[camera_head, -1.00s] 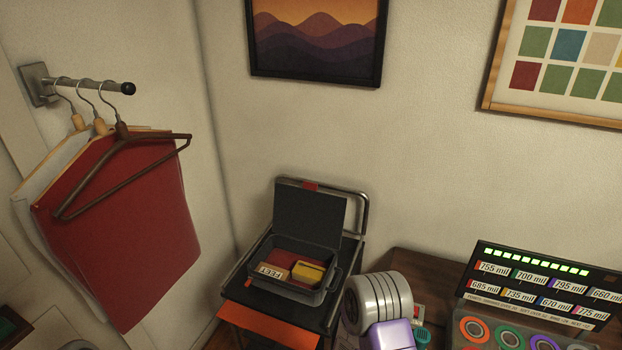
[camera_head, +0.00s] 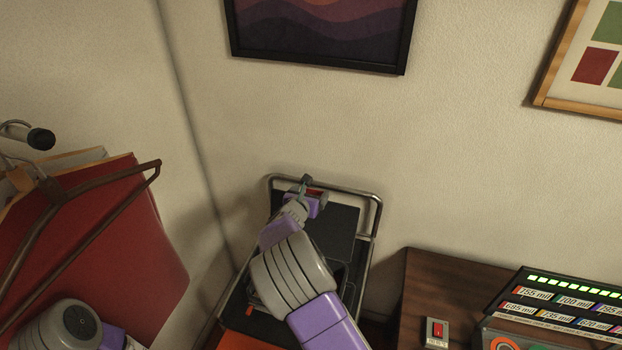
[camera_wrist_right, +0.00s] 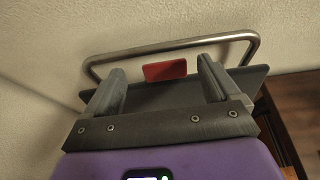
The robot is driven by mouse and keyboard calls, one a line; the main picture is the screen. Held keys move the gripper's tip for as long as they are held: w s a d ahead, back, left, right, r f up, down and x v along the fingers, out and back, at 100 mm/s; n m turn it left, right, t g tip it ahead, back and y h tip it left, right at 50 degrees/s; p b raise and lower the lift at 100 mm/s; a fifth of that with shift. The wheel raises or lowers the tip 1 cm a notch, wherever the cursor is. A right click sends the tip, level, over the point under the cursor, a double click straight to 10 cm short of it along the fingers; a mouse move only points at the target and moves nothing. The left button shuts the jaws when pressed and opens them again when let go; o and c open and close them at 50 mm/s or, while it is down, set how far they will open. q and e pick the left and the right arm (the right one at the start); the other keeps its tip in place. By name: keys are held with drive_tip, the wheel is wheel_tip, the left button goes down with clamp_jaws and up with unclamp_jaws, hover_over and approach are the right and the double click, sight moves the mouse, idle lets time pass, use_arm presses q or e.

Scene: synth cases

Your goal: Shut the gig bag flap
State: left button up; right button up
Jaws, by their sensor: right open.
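The gig bag's dark flap (camera_head: 342,225) stands raised against the metal rail at the back of its stand. A red tab (camera_wrist_right: 165,70) sits at the flap's top edge. My right gripper (camera_head: 314,190) is at the flap's top edge. In the right wrist view, its two fingers (camera_wrist_right: 162,66) are apart, one on each side of the red tab, with nothing held. I cannot tell whether they touch the flap. My right arm hides most of the bag's body and its contents. My left gripper is out of view.
The stand's metal rail (camera_head: 371,210) rises right behind the flap, with the wall close behind. Red cloth on hangers (camera_head: 120,235) hangs at left. A brown table (camera_head: 430,280) with a lit panel (camera_head: 575,300) and a small red switch box (camera_head: 437,332) stands at right.

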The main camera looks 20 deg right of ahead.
sight(316, 190)
drive_tip(key=x, duration=0.5)
drive_tip(key=shift+s+d+f+p, duration=0.15)
drive_tip(key=shift+s+p, duration=0.05)
drive_tip(key=shift+p, duration=0.15)
drive_tip(key=shift+w+d+f, duration=0.3)
drive_tip(key=shift+w+d, duration=0.05)
drive_tip(key=shift+w, duration=0.2)
drive_tip(key=shift+c, duration=0.3)
